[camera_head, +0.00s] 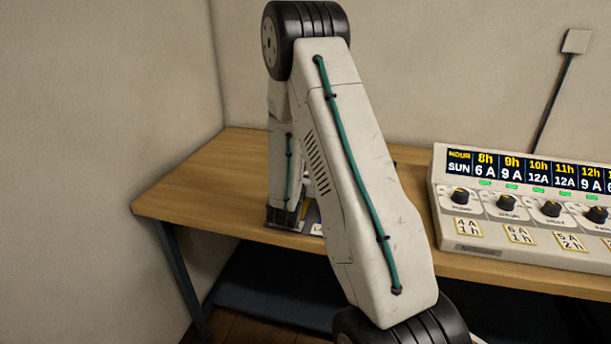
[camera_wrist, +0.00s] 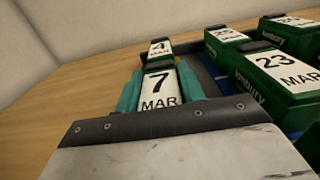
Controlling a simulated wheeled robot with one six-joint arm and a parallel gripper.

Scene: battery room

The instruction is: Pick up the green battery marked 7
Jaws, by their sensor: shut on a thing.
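The battery marked 7 (camera_wrist: 160,92), with a white "7 MAR" label on its top, is in the middle of the wrist view. My gripper (camera_wrist: 158,84) has its teal fingers on the left and right sides of this battery and is shut on it. The lower part of the battery is hidden behind my wrist, and I cannot tell whether it is clear of its support. In the head view my own arm hides the battery and the fingers.
A green battery marked 4 (camera_wrist: 161,47) stands just behind. A green battery marked 23 (camera_wrist: 281,74) and several others stand close on the right in a dark blue holder. The wooden table (camera_head: 190,193) is bare at left. A control panel (camera_head: 500,250) stands at right.

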